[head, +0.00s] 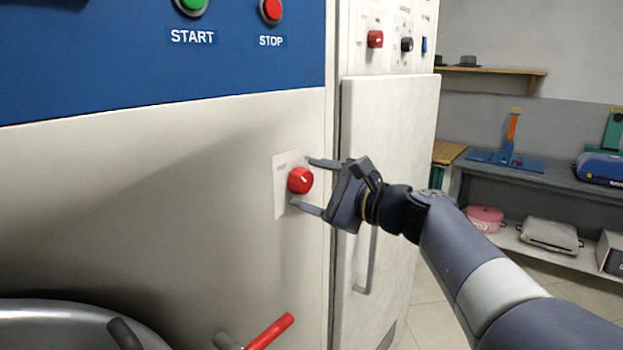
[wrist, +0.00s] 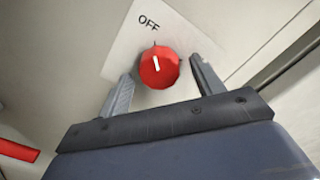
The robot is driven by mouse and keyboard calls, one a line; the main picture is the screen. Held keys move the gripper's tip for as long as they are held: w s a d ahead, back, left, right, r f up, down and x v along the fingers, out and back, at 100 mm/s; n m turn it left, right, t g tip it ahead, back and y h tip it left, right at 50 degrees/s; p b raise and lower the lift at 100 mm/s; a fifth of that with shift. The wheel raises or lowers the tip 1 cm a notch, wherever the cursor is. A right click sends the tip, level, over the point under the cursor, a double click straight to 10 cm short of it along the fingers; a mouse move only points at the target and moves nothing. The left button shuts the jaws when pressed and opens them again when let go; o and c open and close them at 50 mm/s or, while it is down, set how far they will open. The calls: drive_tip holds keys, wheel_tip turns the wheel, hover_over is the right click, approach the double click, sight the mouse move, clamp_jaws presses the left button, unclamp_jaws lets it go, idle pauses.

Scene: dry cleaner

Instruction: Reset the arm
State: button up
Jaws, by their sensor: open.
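My gripper (head: 309,184) is open in front of the pale machine panel, at the end of my arm, which reaches in from the lower right of the head view. A red rotary knob (head: 300,180) on a white plate (head: 281,202) lies between its two fingers. In the wrist view the knob (wrist: 159,69) sits beyond and between the spread fingertips, with a visible gap to each side. Its white mark points near the OFF label (wrist: 149,23). Whether a fingertip touches the plate I cannot tell.
A cabinet door (head: 385,150) with a vertical handle (head: 367,262) stands right behind my gripper. A red lever (head: 270,331) and a round metal door (head: 60,325) are below left. A shelf unit (head: 560,180) with goods is at the right. Floor shows between.

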drive_tip(key=m+p, duration=0.4)
drive_tip(key=p, duration=0.1)
drive_tip(key=shift+r+p, duration=0.2)
drive_tip(key=shift+p, duration=0.2)
drive_tip(key=m+p, duration=0.4)
drive_tip(key=p, duration=0.1)
drive_tip(key=shift+p, duration=0.35)
drive_tip(key=shift+f+m+p, duration=0.15)
drive_tip(key=shift+m+p, duration=0.65)
drive_tip(key=shift+p, duration=0.35)
drive_tip(key=shift+f, duration=0.1)
drive_tip(key=shift+s+a, duration=0.1)
